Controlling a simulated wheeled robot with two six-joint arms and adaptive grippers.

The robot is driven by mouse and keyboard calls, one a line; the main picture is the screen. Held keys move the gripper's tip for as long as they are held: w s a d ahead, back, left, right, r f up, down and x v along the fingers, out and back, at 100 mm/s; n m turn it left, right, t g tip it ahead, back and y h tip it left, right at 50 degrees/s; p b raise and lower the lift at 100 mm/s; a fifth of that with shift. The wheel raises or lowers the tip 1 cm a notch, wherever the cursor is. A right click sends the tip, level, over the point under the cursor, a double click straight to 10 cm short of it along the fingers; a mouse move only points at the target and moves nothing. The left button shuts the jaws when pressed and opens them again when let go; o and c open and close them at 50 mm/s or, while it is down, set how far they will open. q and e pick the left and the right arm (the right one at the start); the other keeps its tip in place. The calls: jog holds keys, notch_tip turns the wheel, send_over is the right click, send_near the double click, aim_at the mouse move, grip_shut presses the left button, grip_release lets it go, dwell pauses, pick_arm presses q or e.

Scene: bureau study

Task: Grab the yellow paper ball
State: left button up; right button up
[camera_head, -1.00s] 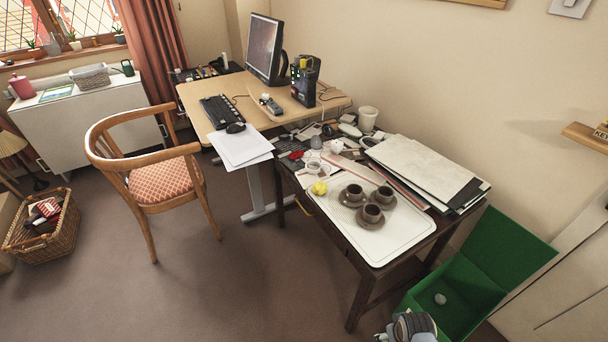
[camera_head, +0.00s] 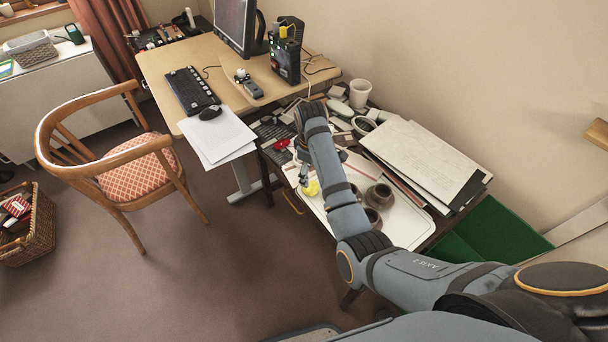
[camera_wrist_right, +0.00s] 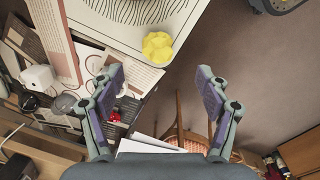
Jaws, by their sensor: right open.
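The yellow paper ball (camera_head: 311,188) lies on the white tray (camera_head: 408,229) near its left edge, on the dark side table. In the right wrist view the yellow ball (camera_wrist_right: 158,47) shows ahead of the fingertips, a little left of centre, at the tray's edge. My right gripper (camera_wrist_right: 161,80) is open and empty, with the ball beyond the gap between its fingers. In the head view my right gripper (camera_head: 302,172) is above the table beside the ball, partly hidden by my arm. My left gripper is not in view.
Brown cups (camera_head: 378,195) stand on the tray close to the ball, partly behind my arm. A stack of papers and folders (camera_head: 425,160) lies to the right. A red item (camera_head: 281,144) and clutter lie behind. A wooden chair (camera_head: 125,170) stands left, a green box (camera_head: 490,235) right.

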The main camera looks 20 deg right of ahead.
aim_at(312, 185)
jog(key=shift+w+a+r, duration=0.15)
jog(key=shift+w, duration=0.2)
jog(key=shift+s, duration=0.25)
jog(key=f, duration=0.4)
jog(key=shift+d+f, duration=0.2)
jog(key=shift+f, duration=0.1)
jog(key=shift+w+d+f, duration=0.1)
jog(key=shift+w+f, duration=0.05)
jog(key=shift+f, duration=0.75)
jog(key=shift+w+d+f, duration=0.1)
jog(key=shift+f, duration=0.75)
jog(key=shift+w+d+f, duration=0.1)
jog(key=shift+w+f, duration=0.05)
jog(key=shift+f, duration=0.75)
jog(key=shift+s+r, duration=0.1)
jog(key=shift+c, duration=0.4)
jog(key=c, duration=0.7)
